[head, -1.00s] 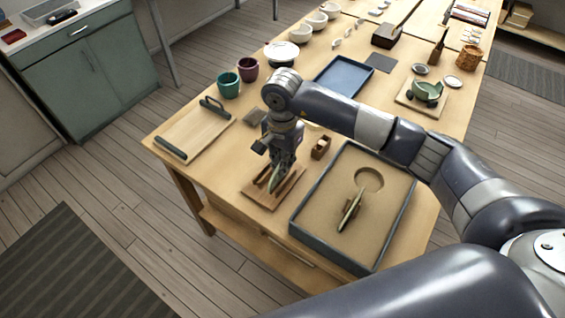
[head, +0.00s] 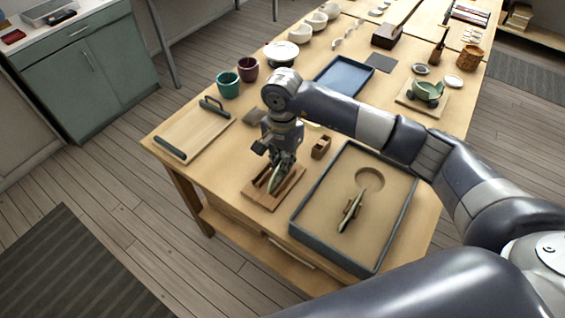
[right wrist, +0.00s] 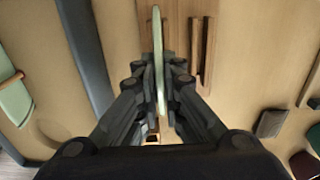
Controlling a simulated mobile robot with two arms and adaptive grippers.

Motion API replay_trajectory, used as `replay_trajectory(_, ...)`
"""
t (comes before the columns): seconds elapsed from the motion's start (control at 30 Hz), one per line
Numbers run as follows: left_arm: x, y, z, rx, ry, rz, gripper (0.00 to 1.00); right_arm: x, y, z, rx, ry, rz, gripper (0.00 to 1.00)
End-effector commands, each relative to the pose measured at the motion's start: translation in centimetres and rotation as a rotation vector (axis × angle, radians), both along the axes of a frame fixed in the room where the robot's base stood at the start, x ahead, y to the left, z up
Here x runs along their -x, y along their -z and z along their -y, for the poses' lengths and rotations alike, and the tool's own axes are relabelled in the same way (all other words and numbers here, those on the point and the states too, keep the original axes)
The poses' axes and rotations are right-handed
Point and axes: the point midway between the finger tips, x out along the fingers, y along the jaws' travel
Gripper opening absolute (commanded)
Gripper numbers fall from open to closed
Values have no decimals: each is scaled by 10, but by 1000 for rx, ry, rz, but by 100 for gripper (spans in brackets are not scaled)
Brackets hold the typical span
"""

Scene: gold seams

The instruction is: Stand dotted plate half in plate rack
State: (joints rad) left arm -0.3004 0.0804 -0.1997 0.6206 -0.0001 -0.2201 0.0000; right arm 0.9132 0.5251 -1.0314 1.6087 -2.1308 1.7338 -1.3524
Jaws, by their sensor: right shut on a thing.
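The plate rack (head: 264,200) is a small wooden base with upright slats near the front edge of the table. My right gripper (head: 279,170) is over the rack, pointing down, and shut on a pale green plate half (head: 276,181). In the right wrist view the plate half (right wrist: 158,60) is seen edge-on, upright between the fingers, over the rack (right wrist: 204,50) and beside its slats. I cannot tell whether its lower edge touches the rack base. Dots on it do not show. My left gripper is not in view.
A small wooden block tool (head: 321,148) stands between rack and tray. A wooden board with dark handles (head: 197,133) lies to the left.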

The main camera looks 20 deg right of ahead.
Motion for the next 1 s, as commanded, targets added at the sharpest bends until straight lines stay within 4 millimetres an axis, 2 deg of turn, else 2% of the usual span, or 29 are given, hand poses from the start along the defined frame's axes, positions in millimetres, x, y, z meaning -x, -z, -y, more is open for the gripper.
replay_trajectory(1.0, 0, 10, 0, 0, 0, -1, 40, 0, 2, 0, 0, -1, 0, 0)
